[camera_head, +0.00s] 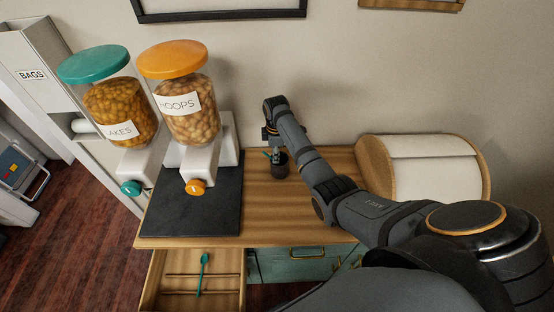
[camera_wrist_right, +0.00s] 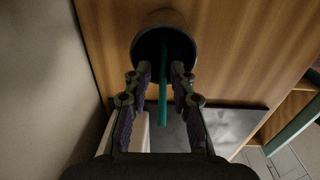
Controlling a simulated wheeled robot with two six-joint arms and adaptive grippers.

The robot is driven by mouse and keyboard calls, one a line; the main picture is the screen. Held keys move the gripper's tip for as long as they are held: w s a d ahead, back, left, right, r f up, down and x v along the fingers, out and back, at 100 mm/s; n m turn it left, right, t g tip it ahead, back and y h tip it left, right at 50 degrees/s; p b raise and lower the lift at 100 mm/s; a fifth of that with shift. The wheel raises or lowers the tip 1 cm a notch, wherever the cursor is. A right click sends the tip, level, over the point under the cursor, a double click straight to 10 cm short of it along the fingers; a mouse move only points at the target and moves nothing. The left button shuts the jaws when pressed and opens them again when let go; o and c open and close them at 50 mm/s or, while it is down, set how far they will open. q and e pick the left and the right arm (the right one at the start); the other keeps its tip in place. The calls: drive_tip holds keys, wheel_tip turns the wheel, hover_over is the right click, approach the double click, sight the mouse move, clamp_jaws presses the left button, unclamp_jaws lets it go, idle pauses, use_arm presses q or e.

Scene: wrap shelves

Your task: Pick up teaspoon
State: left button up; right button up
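A dark cup (camera_head: 280,168) stands on the wooden counter, and a teal handle shows at its mouth beside my right gripper (camera_head: 271,143). In the right wrist view the teal handle (camera_wrist_right: 163,105) rises from the cup (camera_wrist_right: 164,24) and runs between the fingers of my right gripper (camera_wrist_right: 162,75). The fingers are apart, with a gap on each side of the handle. The handle's lower end is hidden in the cup, so I cannot tell whether it is a teaspoon. A teal spoon (camera_head: 204,259) lies in the open drawer (camera_head: 156,284). My left gripper is not in view.
A wooden bread box (camera_head: 375,150) stands on the right. Bare counter (camera_head: 262,207) lies in front of the cup.

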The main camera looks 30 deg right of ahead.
drive_tip(key=s+f, duration=0.2)
drive_tip(key=f, duration=0.1)
drive_tip(key=shift+a, duration=0.2)
drive_tip(key=shift+w+f, duration=0.3)
drive_tip(key=o, duration=0.4)
drive_tip(key=shift+w+d+f+g, duration=0.15)
drive_tip(key=shift+w+g, duration=0.1)
drive_tip(key=shift+g, duration=0.05)
drive_tip(key=shift+w, duration=0.15)
drive_tip(key=shift+r, duration=0.2)
drive_tip(key=shift+c, duration=0.4)
drive_tip(key=shift+r, duration=0.1)
drive_tip(key=shift+c, duration=0.4)
wheel_tip(320, 180, up, 9)
drive_tip(key=shift+w+d+r+b, duration=0.1)
drive_tip(key=shift+d+b, duration=0.05)
drive_tip(key=shift+b, duration=0.85)
clamp_jaws()
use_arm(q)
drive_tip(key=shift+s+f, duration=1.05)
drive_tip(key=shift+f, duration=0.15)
use_arm(e)
drive_tip(key=shift+r, duration=0.45)
